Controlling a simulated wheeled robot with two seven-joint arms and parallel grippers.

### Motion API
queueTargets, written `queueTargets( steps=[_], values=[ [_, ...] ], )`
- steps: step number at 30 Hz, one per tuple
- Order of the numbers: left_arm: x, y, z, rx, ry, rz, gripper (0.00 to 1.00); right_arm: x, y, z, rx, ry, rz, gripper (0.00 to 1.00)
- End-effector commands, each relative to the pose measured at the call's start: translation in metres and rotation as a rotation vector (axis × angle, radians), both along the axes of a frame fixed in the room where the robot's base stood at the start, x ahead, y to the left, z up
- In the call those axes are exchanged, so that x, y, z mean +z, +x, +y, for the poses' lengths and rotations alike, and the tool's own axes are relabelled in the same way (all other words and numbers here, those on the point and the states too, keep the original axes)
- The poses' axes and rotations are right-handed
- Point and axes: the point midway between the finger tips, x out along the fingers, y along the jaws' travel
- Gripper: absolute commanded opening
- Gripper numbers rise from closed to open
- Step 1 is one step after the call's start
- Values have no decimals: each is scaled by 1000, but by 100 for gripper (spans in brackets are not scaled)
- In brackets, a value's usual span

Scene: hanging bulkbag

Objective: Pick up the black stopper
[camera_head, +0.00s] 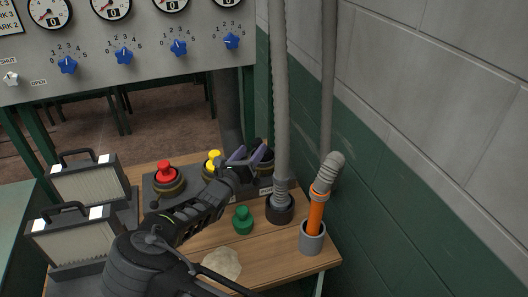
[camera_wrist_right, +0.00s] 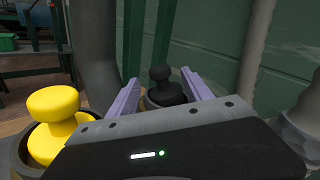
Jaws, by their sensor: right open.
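The black stopper (camera_wrist_right: 162,88) shows in the right wrist view between the two purple fingers of my right gripper (camera_wrist_right: 163,90). It has a round knob on a wider base and stands upright, seated in a socket. In the head view, the black stopper (camera_head: 267,160) is at the right end of the grey block, partly hidden by my gripper. My right gripper (camera_head: 248,155) is open there, with its fingers pointing at the stopper. I cannot tell whether the fingers touch it. My left gripper is not in view.
On the grey block (camera_head: 152,198) are a red stopper (camera_head: 165,172) and a yellow stopper (camera_head: 214,160). A green stopper (camera_head: 243,219) stands on the wooden table (camera_head: 285,262). A wall borders the right.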

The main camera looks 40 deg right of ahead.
Motion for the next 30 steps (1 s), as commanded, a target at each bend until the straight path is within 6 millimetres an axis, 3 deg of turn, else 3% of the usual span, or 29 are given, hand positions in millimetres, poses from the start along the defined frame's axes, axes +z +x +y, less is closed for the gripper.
queueTargets(
  steps=[11,22,30],
  values=[
    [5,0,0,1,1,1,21,1,12,-23,-1,0,0,58],
    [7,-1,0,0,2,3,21,2,15,-27,-1,-1,-1,58],
    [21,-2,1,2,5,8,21,6,32,-59,-2,-1,1,58]
  ],
)
